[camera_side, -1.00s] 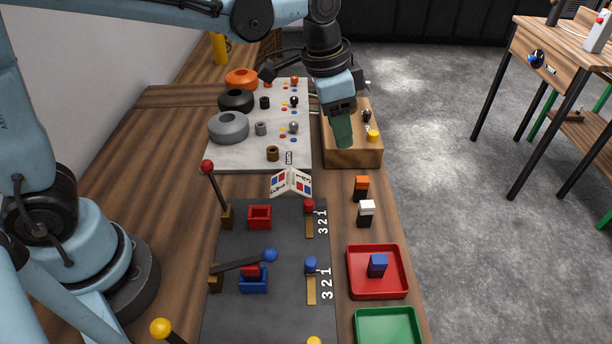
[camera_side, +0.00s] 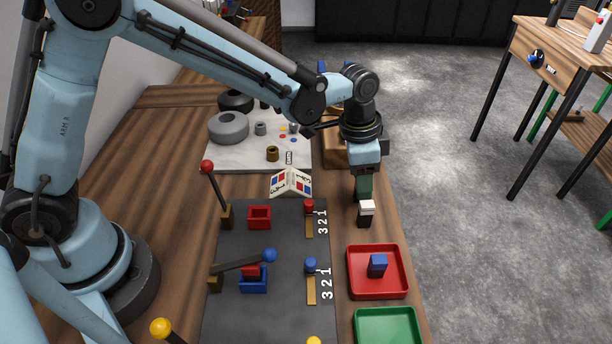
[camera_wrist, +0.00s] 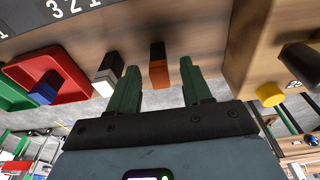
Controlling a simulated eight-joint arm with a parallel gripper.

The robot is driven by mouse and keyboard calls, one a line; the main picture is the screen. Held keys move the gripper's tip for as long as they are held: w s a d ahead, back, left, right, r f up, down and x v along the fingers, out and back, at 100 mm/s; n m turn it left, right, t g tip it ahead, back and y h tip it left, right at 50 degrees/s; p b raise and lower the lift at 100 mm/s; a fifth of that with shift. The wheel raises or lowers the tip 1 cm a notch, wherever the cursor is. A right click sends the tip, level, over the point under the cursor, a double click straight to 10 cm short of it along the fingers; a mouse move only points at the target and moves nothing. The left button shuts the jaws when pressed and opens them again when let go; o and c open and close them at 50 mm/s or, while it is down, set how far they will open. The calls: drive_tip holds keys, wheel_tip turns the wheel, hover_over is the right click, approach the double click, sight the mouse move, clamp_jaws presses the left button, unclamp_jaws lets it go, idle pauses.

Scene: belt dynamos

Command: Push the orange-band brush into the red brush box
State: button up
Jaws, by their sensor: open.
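The orange-band brush, a small dark block with an orange end (camera_wrist: 159,72), stands between my fingertips in the wrist view, with gaps showing on both sides. In the side view my gripper hides it. My gripper (camera_side: 364,187) points down at the right side of the bench, just behind the white-topped brush (camera_side: 366,214). Its green fingers are open, as the wrist view also shows (camera_wrist: 160,66). The red brush box (camera_side: 260,217) sits on the dark mat to the left, its top open and empty-looking. The red-knobbed lever (camera_side: 207,167) beside it stands raised.
A blue box (camera_side: 254,286) holds a red block under a lowered blue-knobbed lever (camera_side: 269,255). A red tray (camera_side: 351,283) holds a blue-topped brush (camera_side: 377,266). A green tray (camera_side: 388,326) is nearer. A folded card (camera_side: 291,183) stands behind the mat. A wooden block (camera_wrist: 245,50) rises beside my fingers.

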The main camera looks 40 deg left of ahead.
drive_tip(key=shift+w+d+f, duration=0.1)
drive_tip(key=shift+f, duration=1.2)
clamp_jaws()
drive_tip(key=shift+c, duration=1.2)
unclamp_jaws()
drive_tip(key=shift+r, duration=0.75)
drive_tip(key=shift+r, duration=0.3)
